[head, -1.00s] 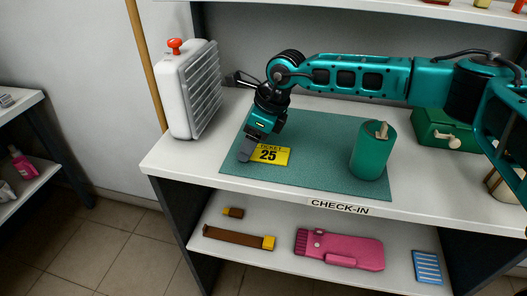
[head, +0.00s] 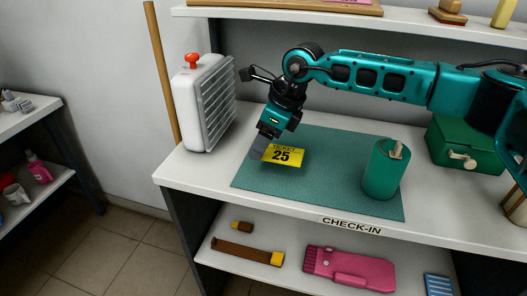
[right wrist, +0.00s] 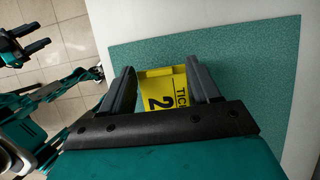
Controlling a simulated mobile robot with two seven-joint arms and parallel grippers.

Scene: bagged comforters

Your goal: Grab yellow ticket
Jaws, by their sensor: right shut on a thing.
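The yellow ticket (head: 287,156), printed "TICKET 25", is held at its left edge by my right gripper (head: 261,150). It appears a little above the green mat (head: 330,152) on the check-in counter. In the right wrist view the ticket (right wrist: 160,88) lies between the two dark fingers of my right gripper (right wrist: 160,84), its print turned sideways. The fingers hide part of it. My left arm is out of the head view; part of it, with dark finger-like pieces (right wrist: 28,42), shows at the upper left of the right wrist view.
A dark green cylinder (head: 381,172) stands on the mat's right side. A white heater-like box (head: 205,105) with a red knob stands at the counter's left. A green case (head: 463,140) is at the right. A shelf above and one below hold other items.

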